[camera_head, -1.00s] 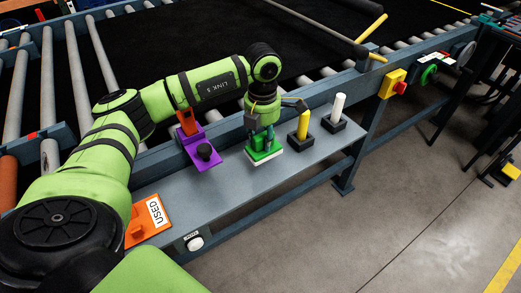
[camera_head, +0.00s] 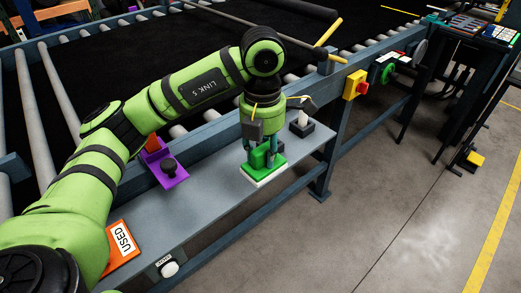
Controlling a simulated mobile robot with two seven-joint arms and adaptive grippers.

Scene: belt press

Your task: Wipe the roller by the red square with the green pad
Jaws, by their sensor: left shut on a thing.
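The green pad (camera_head: 258,170), a green block with a white underside, is in my left gripper (camera_head: 263,152). The gripper points down and its fingers are shut on the pad's green upper part. The pad looks raised above the front part of the grey shelf; the exact gap is hard to tell. Bare grey rollers show at the left (camera_head: 51,85), beyond my left arm. I see no red square on the frame beside them in this view; my arm and the picture edge hide part of that area. My right gripper is not in view.
A yellow box with a red knob (camera_head: 355,84) sits on the press frame.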

